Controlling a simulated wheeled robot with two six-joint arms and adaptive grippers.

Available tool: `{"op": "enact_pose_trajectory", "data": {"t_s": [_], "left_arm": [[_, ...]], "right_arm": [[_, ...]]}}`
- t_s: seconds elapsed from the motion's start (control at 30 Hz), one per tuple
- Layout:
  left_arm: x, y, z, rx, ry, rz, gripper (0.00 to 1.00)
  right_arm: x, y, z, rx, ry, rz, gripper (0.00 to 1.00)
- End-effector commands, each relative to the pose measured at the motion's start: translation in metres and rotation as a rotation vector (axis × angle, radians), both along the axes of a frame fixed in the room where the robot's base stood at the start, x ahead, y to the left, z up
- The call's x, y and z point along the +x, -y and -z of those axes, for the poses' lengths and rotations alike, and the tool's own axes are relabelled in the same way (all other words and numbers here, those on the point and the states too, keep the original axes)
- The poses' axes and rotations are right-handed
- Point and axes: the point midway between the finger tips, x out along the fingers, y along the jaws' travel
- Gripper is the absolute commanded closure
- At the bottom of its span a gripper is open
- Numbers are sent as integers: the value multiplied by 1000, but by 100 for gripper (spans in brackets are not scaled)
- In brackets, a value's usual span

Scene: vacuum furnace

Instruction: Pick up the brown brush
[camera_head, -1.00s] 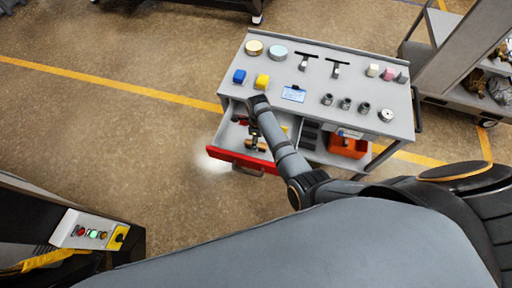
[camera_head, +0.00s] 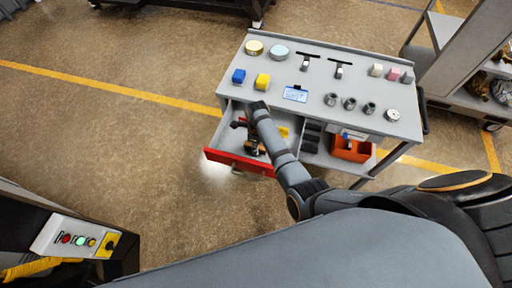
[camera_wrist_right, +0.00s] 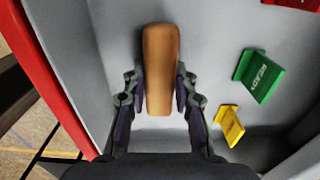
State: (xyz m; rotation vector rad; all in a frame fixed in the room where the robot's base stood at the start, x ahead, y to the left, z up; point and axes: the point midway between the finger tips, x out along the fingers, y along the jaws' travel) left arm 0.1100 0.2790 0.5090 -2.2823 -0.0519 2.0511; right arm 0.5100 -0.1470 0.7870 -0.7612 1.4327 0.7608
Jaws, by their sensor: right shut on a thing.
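The brown brush (camera_wrist_right: 161,70) shows in the right wrist view as a long rounded wooden piece inside the open drawer. My right gripper (camera_wrist_right: 160,78) is shut on it, with one finger on each long side. The underside of the brush is hidden, and I cannot tell whether it touches the drawer floor. In the head view my right arm reaches down into the red-fronted drawer (camera_head: 223,158), and the gripper and brush are small and partly hidden there. My left gripper is not in view.
Beside the brush lie a green piece (camera_wrist_right: 258,75) and a yellow piece (camera_wrist_right: 229,125). The drawer's red front wall (camera_wrist_right: 45,70) is close on the left. Above the drawer is the grey cart top (camera_head: 310,78) with several small parts. An orange bin (camera_head: 350,150) sits to the right.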

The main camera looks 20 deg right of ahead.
Motion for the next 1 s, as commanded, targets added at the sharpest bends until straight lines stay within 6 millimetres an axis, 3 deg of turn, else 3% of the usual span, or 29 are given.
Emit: {"op": "enact_pose_trajectory", "data": {"t_s": [0.27, 0.47, 0.7, 1.0], "left_arm": [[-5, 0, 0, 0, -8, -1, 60], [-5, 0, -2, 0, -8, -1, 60], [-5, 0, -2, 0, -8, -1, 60], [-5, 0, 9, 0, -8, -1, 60]], "right_arm": [[0, 0, -4, 0, 0, 0, 100], [1, -1, -35, 1, 4, 0, 100], [-46, 17, -87, 1, 3, 1, 100], [-112, 42, -118, -2, -1, 0, 100]]}}
